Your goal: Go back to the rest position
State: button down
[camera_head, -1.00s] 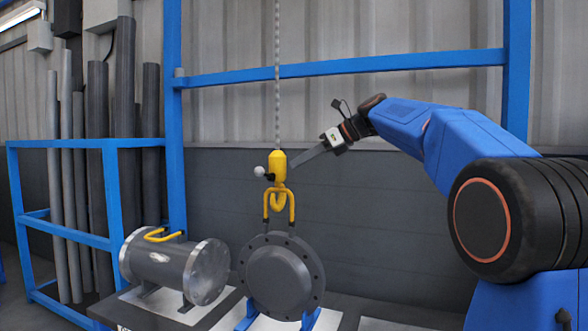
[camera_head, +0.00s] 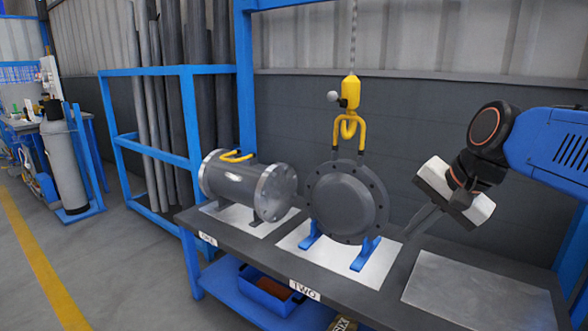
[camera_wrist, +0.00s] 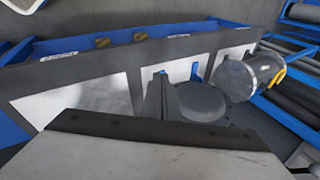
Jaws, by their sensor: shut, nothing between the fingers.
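My gripper (camera_head: 410,234) is shut and empty, pointing down and left beside the round grey flange (camera_head: 346,202), just right of it and low over the bench; whether it touches anything is unclear. In the wrist view the shut fingers (camera_wrist: 160,92) stick up at the middle, in front of the dark flange disc (camera_wrist: 202,103). The flange stands upright on blue supports on a pale plate (camera_head: 300,238). Its yellow handle (camera_head: 362,132) meets the yellow hook block (camera_head: 351,93), which hangs on a chain. I cannot tell if the hook bears load.
A grey flanged shell (camera_head: 240,186) with a yellow handle lies on the bench (camera_head: 225,231) at left. A bare plate (camera_head: 475,290) lies at right. A blue bin (camera_head: 270,290) sits on the lower shelf. A blue pipe rack (camera_head: 152,141) and a gas cylinder (camera_head: 66,160) stand further left.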

jog(key=s+d+f+n+h, duration=0.2)
jog(key=s+d+f+n, duration=0.2)
jog(key=s+f+n, duration=0.5)
jog(key=s+f, duration=0.5)
jog(key=f, duration=0.2)
jog(key=shift+d+h, duration=0.2)
jog(key=shift+h, duration=0.2)
jog(key=shift+s+r, duration=0.1)
